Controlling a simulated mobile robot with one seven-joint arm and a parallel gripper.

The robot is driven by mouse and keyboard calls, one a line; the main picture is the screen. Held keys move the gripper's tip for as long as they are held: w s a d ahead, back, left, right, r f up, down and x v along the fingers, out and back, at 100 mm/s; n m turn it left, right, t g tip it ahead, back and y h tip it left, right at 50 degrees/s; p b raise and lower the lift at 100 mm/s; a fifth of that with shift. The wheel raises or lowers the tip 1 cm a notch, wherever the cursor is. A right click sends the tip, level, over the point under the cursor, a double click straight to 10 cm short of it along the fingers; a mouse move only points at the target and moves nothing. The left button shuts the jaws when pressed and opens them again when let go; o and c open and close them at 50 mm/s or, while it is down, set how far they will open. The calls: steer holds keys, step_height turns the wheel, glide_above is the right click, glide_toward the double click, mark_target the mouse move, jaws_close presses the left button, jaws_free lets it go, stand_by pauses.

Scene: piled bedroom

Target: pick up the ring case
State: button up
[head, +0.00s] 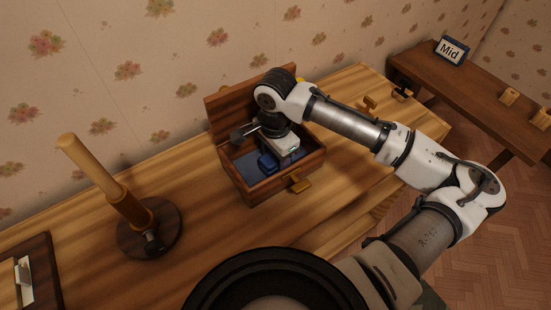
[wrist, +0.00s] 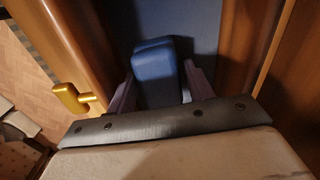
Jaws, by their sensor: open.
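A small blue case, which looks like the ring case (head: 267,163), lies inside an open wooden box (head: 262,192) with a dark blue lining. In the wrist view the blue case (wrist: 155,73) stands out against the lining. My gripper (wrist: 160,85) is open, reaching down into the box, with one finger on each side of the case. I cannot tell whether the fingers touch it. The near end of the case is hidden by my gripper's palm. In the head view my gripper (head: 277,157) is mostly hidden by my wrist.
The wooden box's walls stand close around my gripper, with its lid (head: 235,108) raised at the back and a brass latch (head: 300,184) in front. A wooden post on a round base (head: 168,238) stands to the left. The tabletop (head: 210,245) in front is clear.

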steer(key=c, duration=0.8)
steer(key=shift+o, duration=0.2)
steer(key=shift+r, duration=0.15)
